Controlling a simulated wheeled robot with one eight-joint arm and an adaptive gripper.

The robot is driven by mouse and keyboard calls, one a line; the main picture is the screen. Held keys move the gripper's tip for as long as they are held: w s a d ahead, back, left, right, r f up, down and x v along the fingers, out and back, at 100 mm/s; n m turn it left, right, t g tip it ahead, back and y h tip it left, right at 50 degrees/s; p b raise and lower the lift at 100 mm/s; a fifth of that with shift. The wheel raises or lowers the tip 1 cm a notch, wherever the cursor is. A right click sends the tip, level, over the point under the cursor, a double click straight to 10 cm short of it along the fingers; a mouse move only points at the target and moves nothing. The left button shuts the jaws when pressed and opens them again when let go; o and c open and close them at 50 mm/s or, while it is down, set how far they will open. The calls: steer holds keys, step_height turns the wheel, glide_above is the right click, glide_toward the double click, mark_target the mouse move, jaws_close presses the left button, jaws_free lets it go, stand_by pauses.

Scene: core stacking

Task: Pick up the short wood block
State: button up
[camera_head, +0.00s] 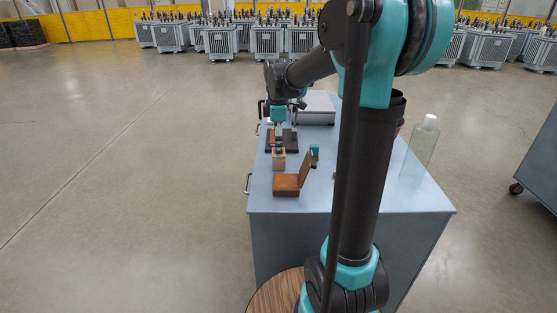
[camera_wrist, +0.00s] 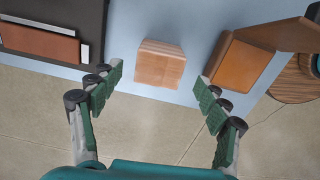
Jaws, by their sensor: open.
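The short wood block (camera_wrist: 160,66) is a light reddish-brown block with visible grain, on the blue-grey table top close to its edge in the wrist view. In the head view the block (camera_head: 278,160) stands near the table's left edge. My gripper (camera_wrist: 158,86) is open, with its green-padded fingers spread to the left and right of the block and nothing between them held. In the head view my gripper (camera_head: 279,140) is just above and behind the block. Whether the fingertips are level with the block is hard to tell.
A dark holder (camera_wrist: 60,14) with a brown piece (camera_wrist: 40,42) lies left. A clear bottle (camera_head: 420,155) and a small teal object (camera_head: 315,150) stand on the table (camera_head: 350,195).

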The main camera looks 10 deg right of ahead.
mark_target(278, 164)
steer(key=shift+w+d+f, duration=0.1)
steer(key=shift+f, duration=2.5)
steer(key=c, duration=1.3)
